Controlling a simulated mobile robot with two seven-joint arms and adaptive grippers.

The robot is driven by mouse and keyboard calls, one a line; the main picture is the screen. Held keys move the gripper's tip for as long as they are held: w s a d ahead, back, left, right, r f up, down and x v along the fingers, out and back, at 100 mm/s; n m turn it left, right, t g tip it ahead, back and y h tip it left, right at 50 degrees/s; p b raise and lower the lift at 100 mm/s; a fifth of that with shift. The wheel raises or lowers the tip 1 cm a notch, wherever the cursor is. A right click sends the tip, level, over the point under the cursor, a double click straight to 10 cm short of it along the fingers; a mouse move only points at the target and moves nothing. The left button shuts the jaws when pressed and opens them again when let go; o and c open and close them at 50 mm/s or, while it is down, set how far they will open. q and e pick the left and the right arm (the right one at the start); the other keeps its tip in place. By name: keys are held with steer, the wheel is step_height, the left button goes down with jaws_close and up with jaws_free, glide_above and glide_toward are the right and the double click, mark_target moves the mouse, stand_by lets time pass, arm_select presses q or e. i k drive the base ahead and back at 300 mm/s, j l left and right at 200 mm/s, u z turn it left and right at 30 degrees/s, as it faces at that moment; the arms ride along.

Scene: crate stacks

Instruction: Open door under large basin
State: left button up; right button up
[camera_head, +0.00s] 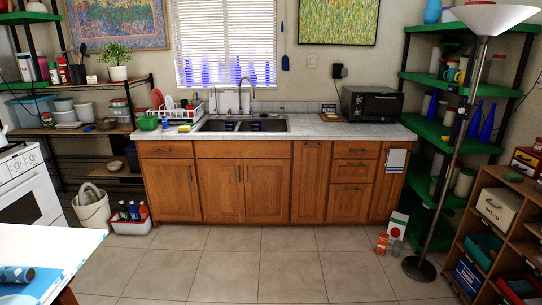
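The sink (243,131) is set into the counter under the window, with a faucet behind it. It has two basins side by side; I cannot tell which is larger. Below it are two brown wooden cabinet doors, a left door (219,190) and a right door (261,190). Both look shut. Their upright handles (238,173) sit near the middle seam. Neither of my grippers is in view.
The tiled floor (250,255) before the cabinets is clear. A white bucket (92,212) and a bin of bottles (131,226) stand at left. A floor lamp (420,267) and a wooden shelf (478,232) stand at right. A white table (50,245) is at near left.

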mark_target(266, 181)
steer(key=i, duration=2.65)
steer(key=i+l+u, duration=0.1)
steer(key=i, duration=1.2)
